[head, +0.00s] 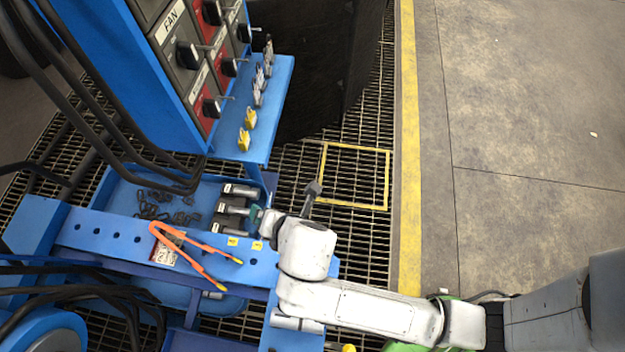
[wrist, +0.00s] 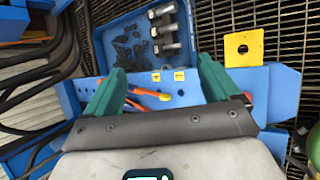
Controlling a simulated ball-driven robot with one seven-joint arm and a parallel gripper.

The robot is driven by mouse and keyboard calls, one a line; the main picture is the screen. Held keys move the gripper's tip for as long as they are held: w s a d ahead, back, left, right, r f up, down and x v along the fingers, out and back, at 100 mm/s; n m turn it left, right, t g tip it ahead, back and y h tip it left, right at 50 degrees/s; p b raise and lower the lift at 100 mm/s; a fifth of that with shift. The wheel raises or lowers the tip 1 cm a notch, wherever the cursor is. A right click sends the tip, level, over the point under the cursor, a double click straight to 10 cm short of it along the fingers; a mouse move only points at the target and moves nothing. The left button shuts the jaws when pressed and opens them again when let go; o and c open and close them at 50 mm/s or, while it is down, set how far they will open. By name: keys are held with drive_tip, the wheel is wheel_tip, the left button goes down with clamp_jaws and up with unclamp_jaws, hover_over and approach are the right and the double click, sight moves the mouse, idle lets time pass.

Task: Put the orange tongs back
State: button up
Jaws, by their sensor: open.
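The orange tongs (head: 188,246) lie on a blue rail with round holes (head: 92,232), bend at the left and yellow tips toward the lower right. One leg reaches over the rail's near edge. In the wrist view the tongs (wrist: 146,93) show between my fingers, partly hidden by the left finger. My gripper (wrist: 158,85) is open, its two green fingers wide apart, with nothing held. In the head view the gripper is mostly hidden behind my white wrist, to the right of the tongs; a bit of green finger shows.
Two yellow labels (head: 245,243) mark the rail right of the tongs. Behind it a blue tray (head: 118,198) holds dark pieces and several grey cylinders (head: 238,190). A blue panel with switches (head: 190,55) and a shelf with yellow tags (head: 283,82) stands beyond. Black cables run at left.

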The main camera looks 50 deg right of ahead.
drive_tip(key=s+d+m+g, duration=0.3)
drive_tip(key=s+d+m, duration=0.3)
drive_tip(key=m, duration=0.6)
drive_tip(key=s+d+m+g+y, duration=0.1)
drive_tip(key=s+d+m+g, duration=0.2)
drive_tip(key=s+d+m, duration=0.4)
drive_tip(key=s+m, duration=0.2)
drive_tip(key=m, duration=0.3)
drive_tip(key=shift+d+r, duration=0.25)
drive_tip(key=shift+r, duration=0.1)
